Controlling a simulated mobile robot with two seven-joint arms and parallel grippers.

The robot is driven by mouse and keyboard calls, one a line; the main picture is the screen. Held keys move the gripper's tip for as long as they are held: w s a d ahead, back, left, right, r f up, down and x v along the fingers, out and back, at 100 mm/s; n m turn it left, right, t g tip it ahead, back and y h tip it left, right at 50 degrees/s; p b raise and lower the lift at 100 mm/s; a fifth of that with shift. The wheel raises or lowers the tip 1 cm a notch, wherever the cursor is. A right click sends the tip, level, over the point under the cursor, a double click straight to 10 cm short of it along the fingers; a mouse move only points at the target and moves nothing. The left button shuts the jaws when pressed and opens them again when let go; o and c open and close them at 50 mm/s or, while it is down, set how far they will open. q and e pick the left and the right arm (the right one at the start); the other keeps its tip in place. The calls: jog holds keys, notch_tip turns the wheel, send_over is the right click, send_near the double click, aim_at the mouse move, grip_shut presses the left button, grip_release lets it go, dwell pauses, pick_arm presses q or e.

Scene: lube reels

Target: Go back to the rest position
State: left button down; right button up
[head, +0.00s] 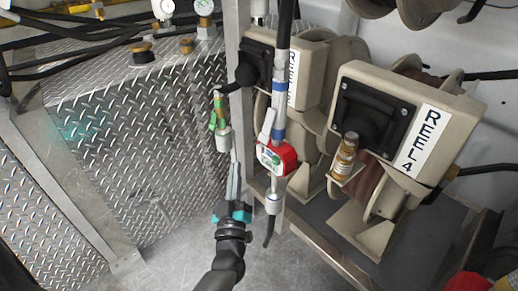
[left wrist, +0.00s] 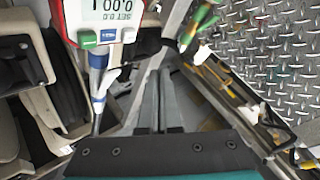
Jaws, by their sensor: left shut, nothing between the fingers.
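My left gripper (head: 236,170) is near the middle of the head view, on a dark arm that comes up from the bottom. Its grey fingers are together, pointing up, with a teal band at their base. Nothing is between them. In the left wrist view, the closed fingers (left wrist: 160,80) point up the picture. A red and white meter handle (head: 276,157) hangs just right of the fingers in the head view. Its display faces the wrist camera in the left wrist view (left wrist: 105,12). The gripper appears apart from it. My right gripper is not seen.
A reel marked REEL 4 (head: 398,130) stands at the right, with another reel (head: 313,62) behind it. A green-marked nozzle (head: 218,115) hangs left of the meter handle. Diamond-plate panels (head: 150,125) fill the left. Bare floor (head: 165,262) lies below.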

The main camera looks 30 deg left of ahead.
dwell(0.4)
